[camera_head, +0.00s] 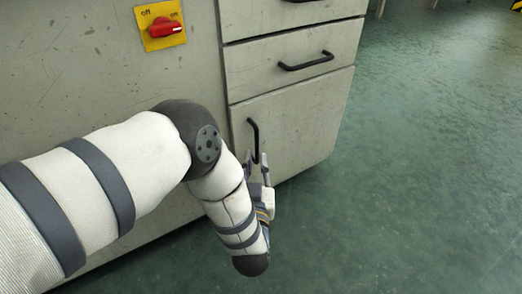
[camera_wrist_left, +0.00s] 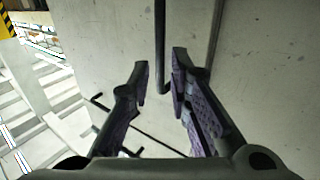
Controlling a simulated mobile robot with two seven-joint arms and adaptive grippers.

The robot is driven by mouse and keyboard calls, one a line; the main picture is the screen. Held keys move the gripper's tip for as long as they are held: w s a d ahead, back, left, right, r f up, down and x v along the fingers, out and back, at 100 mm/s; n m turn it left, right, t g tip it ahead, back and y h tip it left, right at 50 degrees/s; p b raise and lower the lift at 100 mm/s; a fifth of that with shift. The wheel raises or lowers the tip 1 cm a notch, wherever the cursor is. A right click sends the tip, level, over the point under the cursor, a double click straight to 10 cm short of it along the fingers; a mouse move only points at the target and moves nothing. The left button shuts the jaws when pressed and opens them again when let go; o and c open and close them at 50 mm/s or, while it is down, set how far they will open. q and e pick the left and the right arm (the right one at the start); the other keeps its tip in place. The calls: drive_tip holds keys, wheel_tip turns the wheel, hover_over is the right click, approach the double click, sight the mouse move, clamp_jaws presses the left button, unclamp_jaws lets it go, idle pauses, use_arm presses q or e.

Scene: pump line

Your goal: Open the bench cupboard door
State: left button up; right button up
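The bench cupboard door (camera_head: 304,122) is the grey lower front panel below the drawers in the head view, and it looks shut. Its black upright bar handle (camera_head: 254,138) is near the door's left edge. The handle also shows in the left wrist view (camera_wrist_left: 160,45), coming down from the top. My left gripper (camera_head: 259,162) is at the handle's lower end. In the left wrist view its two fingers (camera_wrist_left: 160,70) are open, one on each side of the handle's lower part, with gaps visible. My right gripper is in neither view.
A drawer (camera_head: 270,62) with a black bar handle (camera_head: 307,61) is above the door. A red rotary switch (camera_head: 166,27) on a yellow plate is on the bench panel at upper left. The green floor (camera_head: 430,150) to the right is clear.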

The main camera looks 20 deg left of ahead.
sight(258, 147)
use_arm(q)
drive_tip(key=x, duration=0.1)
drive_tip(key=b+x, duration=0.1)
drive_tip(key=x, duration=0.1)
drive_tip(key=b+x, duration=0.1)
drive_tip(key=x, duration=0.1)
drive_tip(key=shift+w+a+f, duration=0.1)
drive_tip(key=shift+w+f, duration=0.05)
drive_tip(key=shift+f, duration=0.1)
drive_tip(key=shift+w+a+r, duration=0.15)
drive_tip(key=shift+w, duration=0.4)
clamp_jaws()
drive_tip(key=shift+s, duration=0.1)
